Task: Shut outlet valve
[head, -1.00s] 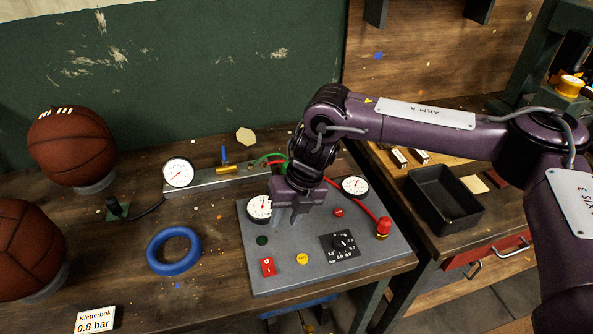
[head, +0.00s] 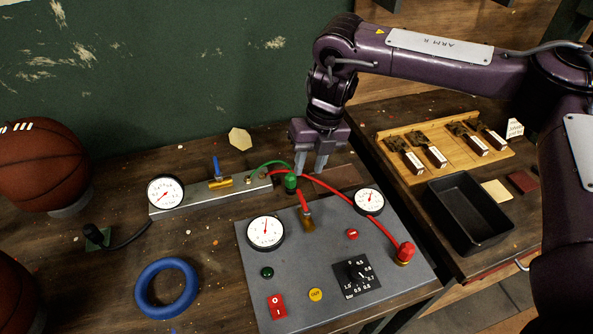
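A brass valve (head: 221,183) with an upright blue lever (head: 216,167) sits on the metal rail (head: 185,198) behind the grey panel. A yellow button marked OUT (head: 315,294) is on the grey panel (head: 275,270). My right gripper (head: 311,170) points down behind the panel's back edge, right of the valve and close to the green fitting (head: 291,183). Its two fingers are apart, with nothing seen held between them. My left gripper is not in view.
A red hose (head: 350,193) runs to a red fitting (head: 404,252). A short red hose ends in a brass tip (head: 308,222) on the panel.

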